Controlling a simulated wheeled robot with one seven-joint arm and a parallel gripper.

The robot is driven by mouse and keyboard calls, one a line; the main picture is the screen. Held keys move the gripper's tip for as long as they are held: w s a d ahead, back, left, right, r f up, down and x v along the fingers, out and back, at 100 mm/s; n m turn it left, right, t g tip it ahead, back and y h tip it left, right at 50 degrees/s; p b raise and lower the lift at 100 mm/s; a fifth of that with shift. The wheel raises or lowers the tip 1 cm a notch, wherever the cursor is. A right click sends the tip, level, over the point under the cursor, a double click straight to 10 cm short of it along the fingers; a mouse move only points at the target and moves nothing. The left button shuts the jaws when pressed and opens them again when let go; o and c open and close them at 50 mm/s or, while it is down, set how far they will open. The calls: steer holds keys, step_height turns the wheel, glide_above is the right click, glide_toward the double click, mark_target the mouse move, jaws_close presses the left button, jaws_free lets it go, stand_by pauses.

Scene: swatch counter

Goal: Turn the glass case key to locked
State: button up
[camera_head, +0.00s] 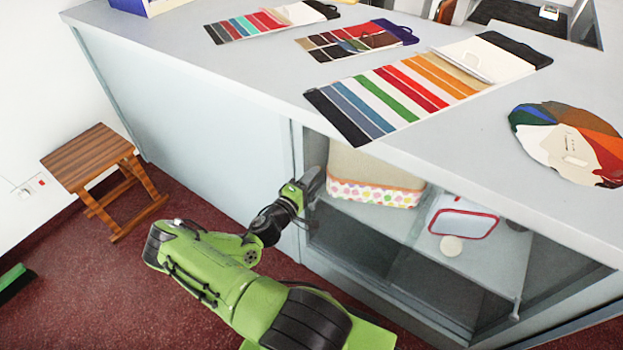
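The glass case (385,262) is built into the front of the grey counter, with glass panels and shelves behind them. My green arm reaches up from the bottom of the view. My gripper (311,184) is at the upper left edge of the case, close to the frame (297,150) between the glass and the solid panel. The key and its lock cannot be made out; the gripper may cover them. The gripper's fingers are dark, small and seen from behind, so I cannot tell whether they are open or shut on something.
Inside the case are a beige box with a dotted band (372,190), a red-rimmed item (463,223) and a round pale disc (451,246). Swatch cards (398,97) and a colour fan (572,140) lie on the countertop (250,70). A wooden stool (88,158) stands left on red carpet.

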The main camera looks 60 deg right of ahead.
steer(key=w+a+p, duration=0.2)
steer(key=a+p, duration=0.1)
steer(key=a, duration=1.2)
steer(key=shift+w+a, duration=0.25)
steer(key=shift+a, duration=0.05)
